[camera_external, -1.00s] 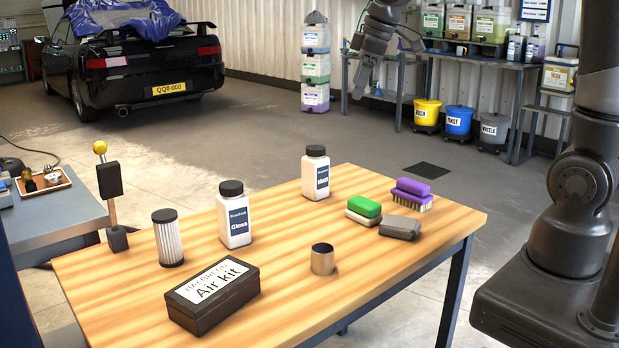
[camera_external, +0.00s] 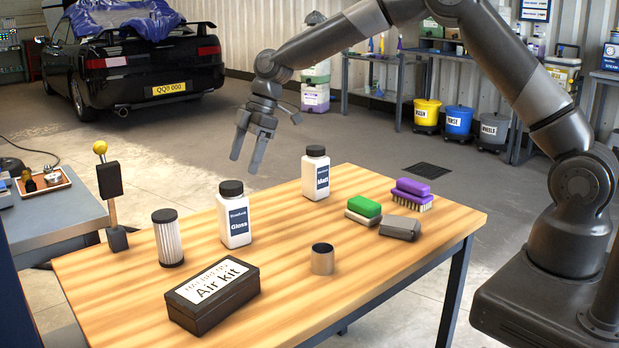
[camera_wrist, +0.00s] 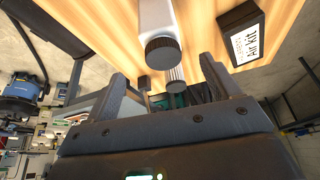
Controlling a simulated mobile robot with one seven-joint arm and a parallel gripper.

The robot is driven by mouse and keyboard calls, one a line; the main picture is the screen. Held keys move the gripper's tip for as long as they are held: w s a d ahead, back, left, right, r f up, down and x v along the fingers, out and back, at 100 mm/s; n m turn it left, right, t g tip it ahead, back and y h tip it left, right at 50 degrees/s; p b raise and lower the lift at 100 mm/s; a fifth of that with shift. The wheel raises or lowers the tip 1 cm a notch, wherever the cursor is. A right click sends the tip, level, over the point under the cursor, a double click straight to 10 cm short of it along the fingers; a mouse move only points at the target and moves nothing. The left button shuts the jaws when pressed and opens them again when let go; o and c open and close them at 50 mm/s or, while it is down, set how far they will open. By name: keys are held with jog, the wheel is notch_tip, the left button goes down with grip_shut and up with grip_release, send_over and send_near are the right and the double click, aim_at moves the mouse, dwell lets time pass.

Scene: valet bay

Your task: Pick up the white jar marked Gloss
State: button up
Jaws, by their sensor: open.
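The white jar marked Gloss (camera_external: 235,222) stands upright on the wooden table (camera_external: 340,285), with a black lid and a dark label. A similar white jar marked Matt (camera_external: 315,176) stands to its right and farther back. My gripper (camera_external: 243,162) is open and empty, pointing down in the air above and behind the Gloss jar, apart from it. In the wrist view a white jar with a black lid (camera_wrist: 161,30), apparently the Gloss jar, lies ahead of my open gripper (camera_wrist: 164,80); its label is not visible there.
A pleated filter (camera_external: 168,238) stands left of the Gloss jar, and a black Air kit box (camera_external: 213,296) lies in front. A metal cylinder (camera_external: 322,259), green sponge (camera_external: 363,207), grey block (camera_external: 400,228) and purple brush (camera_external: 412,193) are to the right. The table's front middle is clear.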

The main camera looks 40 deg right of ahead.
aim_at(232, 199)
jog(key=x, duration=1.1)
jog(key=shift+s, duration=0.1)
jog(key=shift+c, duration=0.4)
jog(key=shift+r, duration=0.15)
jog(key=c, duration=1.3)
